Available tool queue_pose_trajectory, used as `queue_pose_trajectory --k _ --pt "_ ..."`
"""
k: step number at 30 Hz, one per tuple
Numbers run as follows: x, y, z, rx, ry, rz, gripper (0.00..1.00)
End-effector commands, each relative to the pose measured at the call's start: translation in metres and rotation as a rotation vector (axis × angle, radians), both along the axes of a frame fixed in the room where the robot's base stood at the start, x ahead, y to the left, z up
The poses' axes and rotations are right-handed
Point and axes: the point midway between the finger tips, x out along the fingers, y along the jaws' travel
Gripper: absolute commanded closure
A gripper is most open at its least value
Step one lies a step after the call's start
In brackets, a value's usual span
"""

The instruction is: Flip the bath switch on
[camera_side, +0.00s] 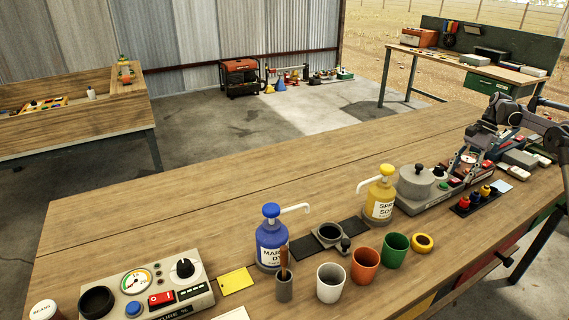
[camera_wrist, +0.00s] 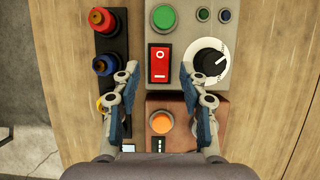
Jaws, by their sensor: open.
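In the wrist view, a red rocker switch (camera_wrist: 159,65) with white marks sits on a grey control panel (camera_wrist: 190,35). No label reading "bath" is legible. My gripper (camera_wrist: 158,75) is open and empty, with one finger at each side of the rocker. I cannot tell how high the fingertips are above the panel. In the side view, my gripper (camera_side: 467,160) is over the devices at the right of the bench, where its fingers and the switch are hard to make out.
A green button (camera_wrist: 164,17) and a white-ringed dial (camera_wrist: 208,58) are close to the rocker. An orange button (camera_wrist: 161,122) is on a brown box below it. Red, blue and yellow knobs (camera_wrist: 104,64) stand at the left. In the side view, a grey lidded pot (camera_side: 415,182) stands left of my gripper.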

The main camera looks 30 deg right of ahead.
Motion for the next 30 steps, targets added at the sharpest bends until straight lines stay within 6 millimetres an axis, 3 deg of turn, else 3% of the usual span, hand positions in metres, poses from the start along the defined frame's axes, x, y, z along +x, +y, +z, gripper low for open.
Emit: queue_pose_trajectory --k 7,13,30 --pt "0.000 -0.014 0.032 0.000 0.000 0.000 0.57" --pt "0.000 -0.021 0.049 0.000 0.000 -0.001 0.57" --pt "0.000 -0.023 0.058 -0.002 -0.002 0.004 0.57"
